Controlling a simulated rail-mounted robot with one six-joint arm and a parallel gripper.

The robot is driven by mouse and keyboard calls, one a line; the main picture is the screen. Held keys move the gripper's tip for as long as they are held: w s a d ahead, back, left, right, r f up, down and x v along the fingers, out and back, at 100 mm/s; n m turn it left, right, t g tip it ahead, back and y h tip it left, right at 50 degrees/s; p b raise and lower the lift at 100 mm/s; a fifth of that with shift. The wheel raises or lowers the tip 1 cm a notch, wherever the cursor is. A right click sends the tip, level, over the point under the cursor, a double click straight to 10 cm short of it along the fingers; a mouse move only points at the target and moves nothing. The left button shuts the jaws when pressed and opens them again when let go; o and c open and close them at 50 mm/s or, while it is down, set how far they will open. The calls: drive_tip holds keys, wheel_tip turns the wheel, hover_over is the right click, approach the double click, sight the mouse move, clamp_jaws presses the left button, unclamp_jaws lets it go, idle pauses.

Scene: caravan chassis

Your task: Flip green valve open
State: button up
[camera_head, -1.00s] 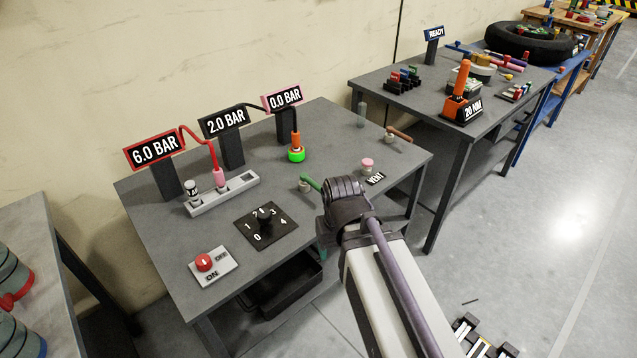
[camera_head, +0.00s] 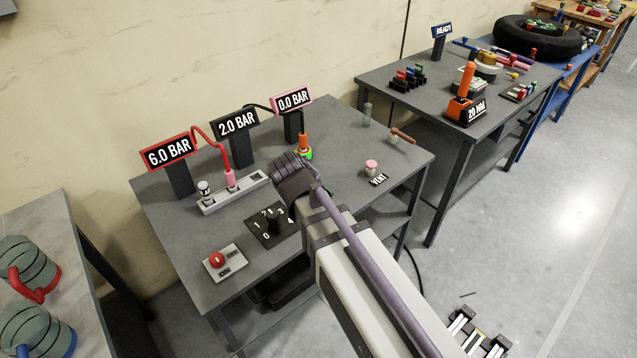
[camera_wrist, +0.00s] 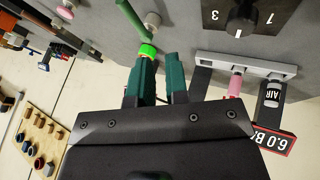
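The green valve shows in the wrist view as a dark green lever (camera_wrist: 130,16) beside a pale round base (camera_wrist: 152,20) near the top edge. In the head view my arm hides it. My gripper (camera_wrist: 161,68) is open, with a gap between its two dark green fingers and nothing between them. The fingertips are below the lever in the wrist picture, apart from it. A bright green ring (camera_wrist: 148,50) lies just beyond the left fingertip; whether they touch I cannot tell. In the head view this ring sits under an orange plug (camera_head: 303,140).
A grey socket strip (camera_head: 238,192) with a pink plug, a numbered dial (camera_head: 272,222) and a red switch (camera_head: 218,259) stand on the grey table. A pink vent button (camera_head: 371,165) and a brown lever (camera_head: 402,135) are to the right. Pressure signs line the back.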

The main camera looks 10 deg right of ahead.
clamp_jaws()
drive_tip(key=b+x, duration=0.8)
drive_tip(key=x, duration=0.2)
drive_tip(key=shift+f+b, duration=0.25)
drive_tip(key=shift+b, duration=0.15)
drive_tip(key=w+d, duration=0.1)
drive_tip(key=d, duration=0.2)
drive_tip(key=shift+w+f, duration=0.15)
drive_tip(key=shift+w, duration=0.2)
drive_tip(key=shift+w+d, duration=0.15)
drive_tip(key=shift+d, duration=0.15)
